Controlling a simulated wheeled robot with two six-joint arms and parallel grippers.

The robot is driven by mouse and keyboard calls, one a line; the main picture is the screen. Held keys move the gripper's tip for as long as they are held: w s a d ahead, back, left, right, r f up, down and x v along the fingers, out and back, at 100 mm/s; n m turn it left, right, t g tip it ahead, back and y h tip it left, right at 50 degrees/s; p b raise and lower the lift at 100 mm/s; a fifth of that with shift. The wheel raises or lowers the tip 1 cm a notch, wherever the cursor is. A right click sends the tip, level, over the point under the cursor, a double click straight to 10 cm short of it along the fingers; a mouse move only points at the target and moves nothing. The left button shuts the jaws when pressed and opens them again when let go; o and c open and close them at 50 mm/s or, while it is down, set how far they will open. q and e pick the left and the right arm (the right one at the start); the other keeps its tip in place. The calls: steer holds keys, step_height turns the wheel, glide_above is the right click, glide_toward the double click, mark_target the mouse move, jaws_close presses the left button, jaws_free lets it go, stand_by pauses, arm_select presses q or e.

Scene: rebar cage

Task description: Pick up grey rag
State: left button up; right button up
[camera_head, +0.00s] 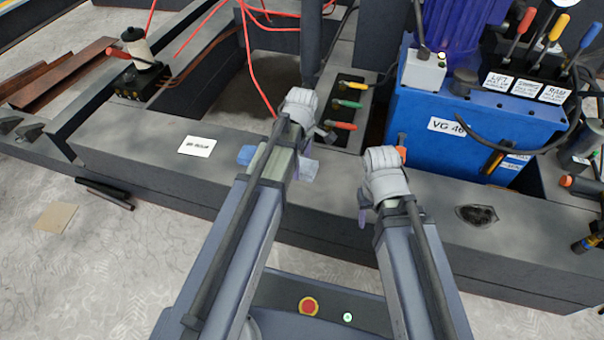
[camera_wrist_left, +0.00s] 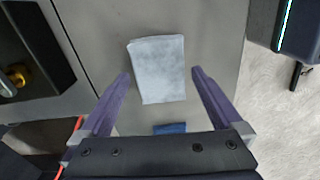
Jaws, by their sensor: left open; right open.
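The grey rag (camera_wrist_left: 158,68) lies flat on the grey beam in the left wrist view, a pale, roughly rectangular cloth. My left gripper (camera_wrist_left: 160,78) is open, with its purple fingers to either side of the rag and nothing held. In the head view my left arm covers most of the gripper, and a pale edge of the rag (camera_head: 309,169) shows to its right. My right gripper (camera_head: 363,212) is open in front of the beam, mostly hidden by its wrist.
A blue cloth (camera_head: 246,155) lies on the beam (camera_head: 130,153) left of my left arm. A blue pump unit (camera_head: 425,110) stands at right. Coloured-handled tools (camera_head: 346,103) and red cables lie behind. A dark patch (camera_head: 478,215) marks the beam at right.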

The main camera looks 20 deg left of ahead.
mark_target(302, 165)
arm_select(q)
steer(key=shift+f, duration=0.45)
steer(key=shift+r, duration=0.1)
arm_select(e)
steer(key=shift+f, duration=0.3)
arm_select(q)
steer(key=shift+c, duration=0.2)
steer(key=c, duration=1.2)
step_height(302, 165, up, 10)
steer(key=p, duration=1)
arm_select(e)
step_height(302, 165, up, 10)
